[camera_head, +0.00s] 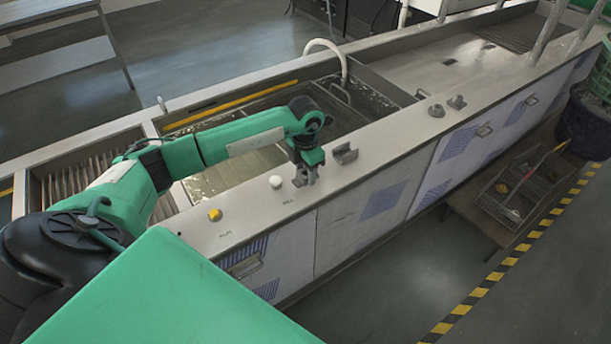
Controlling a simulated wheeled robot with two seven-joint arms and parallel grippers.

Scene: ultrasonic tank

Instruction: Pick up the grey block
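A small dark grey block (345,154) with an uneven top sits on the light ledge along the tank's front. My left gripper (305,179) points down over the same ledge, just left of the block and apart from it. Its fingertips are close to the ledge surface. The fingers are too small to tell whether they are open or shut. My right gripper is not in view.
A white knob (276,181) and a yellow knob (215,214) stand on the ledge left of the gripper. Two small grey fittings (436,110) (457,102) stand farther right. The open tank basin (228,174) lies behind. A wire basket (515,190) stands lower right.

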